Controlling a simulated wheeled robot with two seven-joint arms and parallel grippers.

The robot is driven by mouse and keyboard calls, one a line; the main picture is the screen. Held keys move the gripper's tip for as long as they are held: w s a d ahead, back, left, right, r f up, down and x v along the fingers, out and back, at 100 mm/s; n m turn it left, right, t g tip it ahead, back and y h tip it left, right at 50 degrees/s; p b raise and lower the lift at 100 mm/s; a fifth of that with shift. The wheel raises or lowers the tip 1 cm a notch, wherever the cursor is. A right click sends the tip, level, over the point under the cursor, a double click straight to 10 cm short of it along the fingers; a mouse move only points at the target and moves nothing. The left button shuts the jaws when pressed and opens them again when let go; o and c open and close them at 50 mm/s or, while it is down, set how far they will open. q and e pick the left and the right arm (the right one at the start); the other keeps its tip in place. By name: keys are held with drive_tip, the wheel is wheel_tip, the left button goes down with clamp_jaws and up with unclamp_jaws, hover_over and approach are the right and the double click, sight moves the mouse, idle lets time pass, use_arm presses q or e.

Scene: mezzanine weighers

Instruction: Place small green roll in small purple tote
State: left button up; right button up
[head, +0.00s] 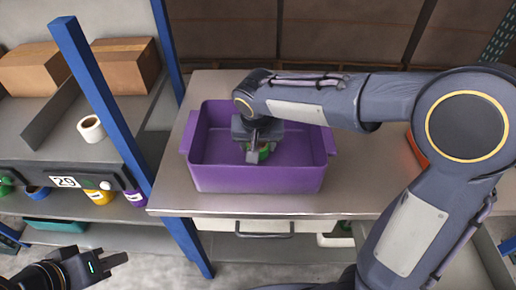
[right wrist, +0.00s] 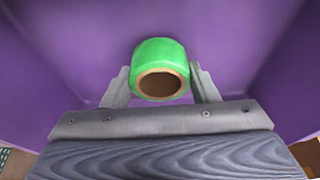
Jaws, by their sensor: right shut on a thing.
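The small purple tote (head: 258,178) stands on the metal-topped table. My right arm reaches in from the right, and my right gripper (head: 257,155) points down inside the tote. It is shut on the small green roll (head: 264,154), which is mostly hidden by the gripper in the head view. In the right wrist view the green roll (right wrist: 160,58) shows its brown hollow core, held between the two fingers with purple tote walls around it. I cannot tell whether the roll touches the tote floor. My left gripper (head: 122,262) is at the lower left, over the floor, away from the tote.
A blue upright post (head: 100,110) stands left of the table. The left shelf holds cardboard boxes (head: 125,65) and a white roll (head: 90,128). A red-orange item (head: 415,148) sits right of the tote, partly behind my arm. Bare tabletop (head: 215,84) shows behind the tote.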

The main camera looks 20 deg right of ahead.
drive_tip(key=shift+f, duration=0.8)
drive_tip(key=shift+f, duration=0.2)
drive_tip(key=o, duration=1)
drive_tip(key=shift+c, duration=0.2)
drive_tip(key=shift+r, duration=0.1)
